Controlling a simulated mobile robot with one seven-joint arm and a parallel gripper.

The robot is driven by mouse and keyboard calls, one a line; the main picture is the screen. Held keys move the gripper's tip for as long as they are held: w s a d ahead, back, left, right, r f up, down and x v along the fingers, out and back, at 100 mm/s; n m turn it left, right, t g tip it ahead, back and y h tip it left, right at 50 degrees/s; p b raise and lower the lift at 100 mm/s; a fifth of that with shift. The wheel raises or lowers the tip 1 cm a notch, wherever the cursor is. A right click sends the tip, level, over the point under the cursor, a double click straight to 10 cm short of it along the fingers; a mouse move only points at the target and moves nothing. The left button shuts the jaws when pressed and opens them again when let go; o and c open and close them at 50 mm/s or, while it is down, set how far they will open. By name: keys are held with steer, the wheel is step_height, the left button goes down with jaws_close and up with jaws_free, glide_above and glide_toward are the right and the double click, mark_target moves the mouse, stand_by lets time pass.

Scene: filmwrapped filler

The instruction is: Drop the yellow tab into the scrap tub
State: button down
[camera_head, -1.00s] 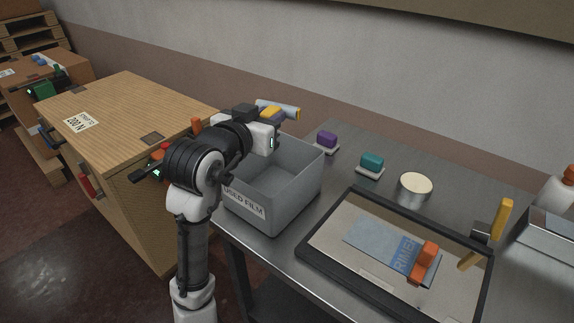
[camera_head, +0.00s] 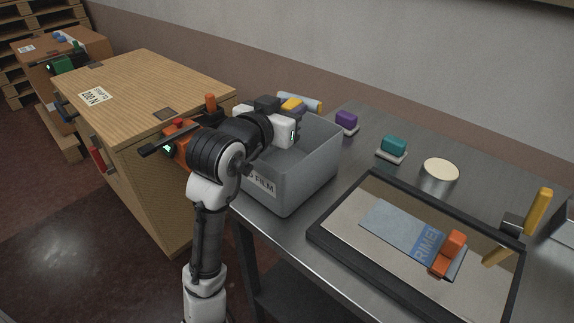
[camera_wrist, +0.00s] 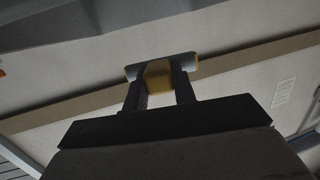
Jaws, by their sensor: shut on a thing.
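The scrap tub is a grey open box (camera_head: 315,172) labelled "FILM" at the left end of the steel table. My gripper (camera_wrist: 160,82) is shut on the yellow tab (camera_wrist: 158,72), which sits between its two dark fingers in the wrist view. The tab also shows in the head view (camera_head: 292,104), above the tub's far left part. A pale bluish roll or strip (camera_head: 312,106) lies right behind the tab and seems joined to it. My wrist hides the tub's left side and the fingers in the head view. The tub's visible inside looks empty.
A wooden crate (camera_head: 135,85) stands left of the table. Purple (camera_head: 347,120) and teal (camera_head: 393,146) blocks and a round tin (camera_head: 439,175) stand right of the tub. A black-framed tray (camera_head: 345,220) holds a blue-grey packet (camera_head: 395,225) and an orange clamp (camera_head: 448,255).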

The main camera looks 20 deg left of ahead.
steer(key=c, duration=1.1)
jaws_free()
steer(key=shift+o, duration=0.2)
steer(key=b+v, duration=0.1)
steer(key=v, duration=1.3)
